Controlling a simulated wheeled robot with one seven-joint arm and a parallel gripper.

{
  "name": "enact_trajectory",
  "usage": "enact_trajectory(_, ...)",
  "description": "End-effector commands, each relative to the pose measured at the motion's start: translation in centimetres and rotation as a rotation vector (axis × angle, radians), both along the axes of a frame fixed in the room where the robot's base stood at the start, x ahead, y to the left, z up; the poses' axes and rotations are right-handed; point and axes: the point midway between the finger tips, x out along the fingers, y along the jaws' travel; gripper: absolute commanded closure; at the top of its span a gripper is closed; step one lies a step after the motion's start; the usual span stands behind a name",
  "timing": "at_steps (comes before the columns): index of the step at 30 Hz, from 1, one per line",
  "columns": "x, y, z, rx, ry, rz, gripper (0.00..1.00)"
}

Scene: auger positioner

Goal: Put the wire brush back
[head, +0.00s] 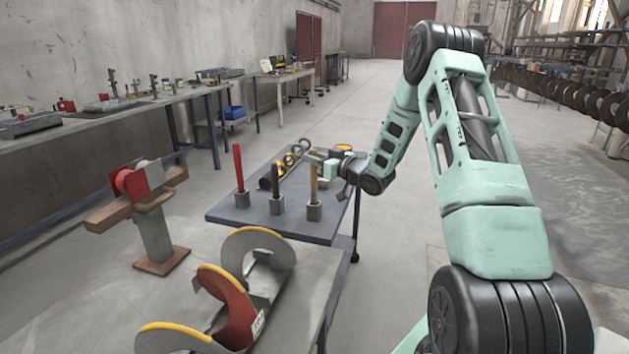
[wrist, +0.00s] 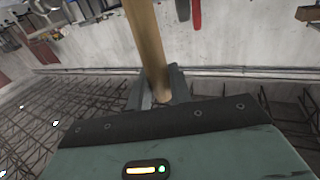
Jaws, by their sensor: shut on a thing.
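A wooden-handled tool, seemingly the wire brush (head: 313,184), is upright at the right of the small table in the head view. Its lower end meets the grey block holder (head: 314,212); I cannot tell whether it is seated in it or just above. My gripper (head: 318,160) is shut on the upper handle, reaching in from the right. In the wrist view the pale wooden handle (wrist: 147,40) runs between the fingers of my gripper (wrist: 157,90). No bristles can be made out.
A red-handled tool (head: 239,168) and a dark-handled tool (head: 275,182) stand in their own holders to the left on the table (head: 260,222). An auger (head: 232,300) lies in front. A post stand (head: 155,235) is at the left.

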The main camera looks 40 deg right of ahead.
Motion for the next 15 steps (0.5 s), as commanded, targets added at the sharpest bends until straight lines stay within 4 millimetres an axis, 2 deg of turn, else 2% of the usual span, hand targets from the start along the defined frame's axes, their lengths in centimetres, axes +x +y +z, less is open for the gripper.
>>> enact_trajectory(7, 0.0, 0.0, -3.5, 0.000, -0.001, 0.000, 1.00)
enact_trajectory(14, 0.0, 0.1, -3.4, 0.000, -0.002, 0.001, 1.00)
enact_trajectory(15, 0.0, 0.1, -3.4, 0.000, -0.002, 0.001, 0.71)
